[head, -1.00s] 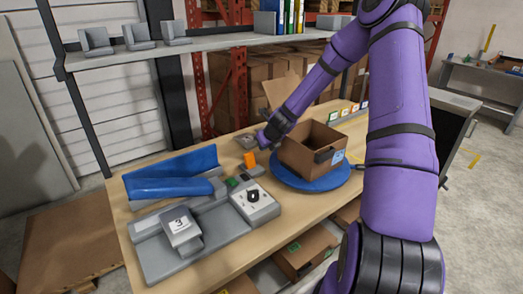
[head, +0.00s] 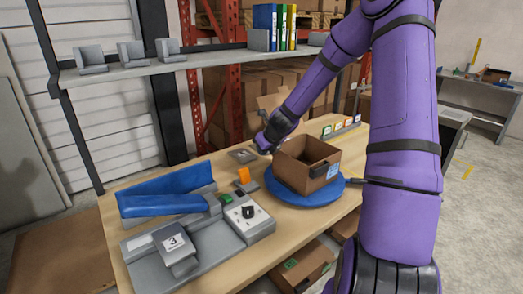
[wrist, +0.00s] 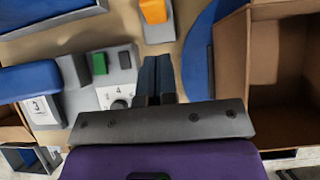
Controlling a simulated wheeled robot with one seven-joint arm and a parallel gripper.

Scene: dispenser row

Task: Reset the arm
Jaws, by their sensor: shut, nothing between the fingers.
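My purple arm reaches in from the right of the head view. My gripper (head: 264,146) is above the wooden table (head: 200,268), left of the open cardboard box. In the wrist view my gripper (wrist: 158,62) has its two dark fingers side by side, shut with nothing between them.
The open cardboard box (head: 296,169) stands on a blue round turntable (head: 297,197). An orange piece (head: 243,175), a blue trough (head: 165,205), a grey unit marked 3 (head: 174,246) and the dial panel (head: 247,215) share the table. A shelf (head: 190,63) with binders hangs above.

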